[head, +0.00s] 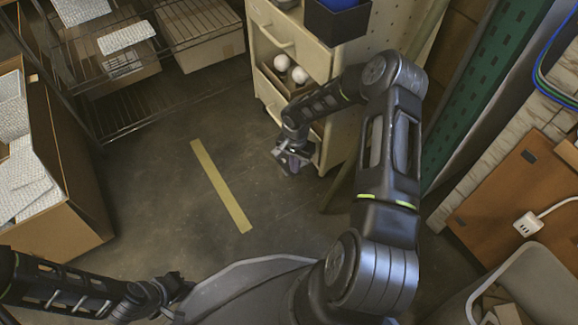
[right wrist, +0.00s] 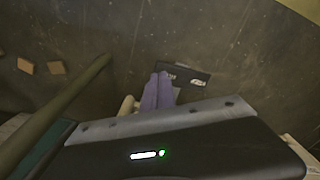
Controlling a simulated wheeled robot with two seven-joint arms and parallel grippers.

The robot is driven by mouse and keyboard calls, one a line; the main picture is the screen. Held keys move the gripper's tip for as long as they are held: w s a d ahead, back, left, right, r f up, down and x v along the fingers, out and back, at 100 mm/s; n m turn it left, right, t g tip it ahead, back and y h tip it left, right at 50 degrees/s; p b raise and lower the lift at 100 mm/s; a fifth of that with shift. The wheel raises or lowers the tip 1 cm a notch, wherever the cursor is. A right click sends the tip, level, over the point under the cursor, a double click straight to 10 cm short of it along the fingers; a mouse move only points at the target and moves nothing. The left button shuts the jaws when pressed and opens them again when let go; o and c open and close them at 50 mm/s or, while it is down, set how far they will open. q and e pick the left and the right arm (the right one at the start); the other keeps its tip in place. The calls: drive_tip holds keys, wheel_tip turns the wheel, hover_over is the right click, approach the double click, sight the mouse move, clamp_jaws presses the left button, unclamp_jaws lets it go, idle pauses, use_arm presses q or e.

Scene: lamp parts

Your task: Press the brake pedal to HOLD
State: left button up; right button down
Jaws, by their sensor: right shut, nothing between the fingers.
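A small dark plate with white markings (right wrist: 196,80), likely the brake pedal, shows in the right wrist view low over the floor. Its lettering is too small to read. My right gripper (right wrist: 160,76) has its purple fingers together, with the tips at the plate's left part. I cannot tell whether they touch it. In the head view my right gripper (head: 293,160) is low beside the bottom front corner of the cream drawer cart (head: 401,22), and the pedal cannot be made out there. My left gripper (head: 172,287) is at the lower left, far from the cart; its jaws are unclear.
An olive pole (right wrist: 72,103) slants beside the right gripper. The floor around the yellow strip (head: 220,185) is clear.

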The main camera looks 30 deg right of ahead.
drive_tip(key=shift+f+b, duration=1)
drive_tip(key=shift+f, duration=0.25)
idle(0.4)
wheel_tip(320, 180, up, 8)
drive_tip(key=p, duration=0.5)
idle(0.4)
drive_tip(key=shift+s, duration=0.1)
idle(0.5)
